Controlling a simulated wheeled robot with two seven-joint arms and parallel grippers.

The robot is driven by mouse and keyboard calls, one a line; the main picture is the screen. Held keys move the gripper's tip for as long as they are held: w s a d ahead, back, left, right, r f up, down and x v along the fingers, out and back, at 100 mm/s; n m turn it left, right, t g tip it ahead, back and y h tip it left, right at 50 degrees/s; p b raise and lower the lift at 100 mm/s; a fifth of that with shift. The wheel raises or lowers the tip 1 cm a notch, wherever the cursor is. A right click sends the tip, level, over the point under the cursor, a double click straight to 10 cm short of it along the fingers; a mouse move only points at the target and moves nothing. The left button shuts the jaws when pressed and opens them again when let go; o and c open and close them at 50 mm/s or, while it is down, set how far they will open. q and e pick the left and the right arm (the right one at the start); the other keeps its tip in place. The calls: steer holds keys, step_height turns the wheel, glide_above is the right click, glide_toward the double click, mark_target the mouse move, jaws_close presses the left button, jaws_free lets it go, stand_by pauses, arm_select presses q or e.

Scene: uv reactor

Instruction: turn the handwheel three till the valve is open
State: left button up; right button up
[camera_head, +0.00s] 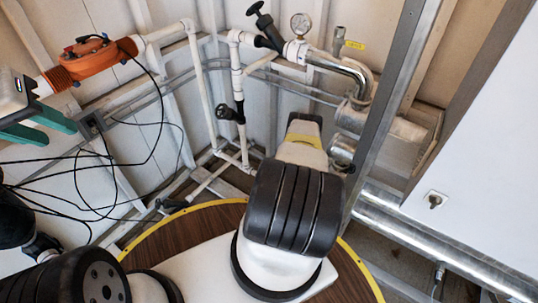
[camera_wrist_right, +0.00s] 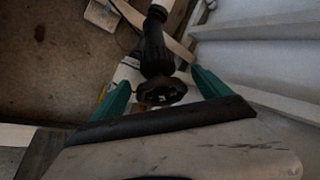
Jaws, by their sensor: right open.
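In the right wrist view a dark, round handwheel (camera_wrist_right: 162,91) sits on a black valve body (camera_wrist_right: 155,45). My right gripper (camera_wrist_right: 161,78) is open, with one teal finger on each side of the handwheel. Gaps show between the fingers and its rim, so it is not gripped. In the head view my right arm reaches toward the pipes in the corner, and its fingers are hidden. I cannot tell which valve there is the one in the wrist view. My left gripper (camera_head: 61,134) is at the left edge, its two teal fingers apart and empty.
White pipes (camera_head: 198,85) with black valves (camera_head: 230,113) and a pressure gauge (camera_head: 301,23) line the corner. An orange device (camera_head: 92,60) is at the upper left. Black cables hang below it. A grey metal post (camera_head: 385,110) and white panel (camera_head: 480,140) stand right of my right arm.

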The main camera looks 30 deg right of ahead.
steer(key=c, duration=1.3)
steer(key=shift+s, duration=0.1)
steer(key=n, duration=0.1)
steer(key=n+t, duration=0.1)
steer(key=n, duration=0.1)
steer(key=n+t, duration=0.1)
steer(key=shift+s+f, duration=0.2)
steer(key=shift+f, duration=0.05)
steer(key=shift+s+f+n+t, duration=0.1)
steer(key=shift+n+t, duration=1.2)
steer(key=shift+n, duration=1)
steer(key=shift+y, duration=0.3)
steer(key=o, duration=1.3)
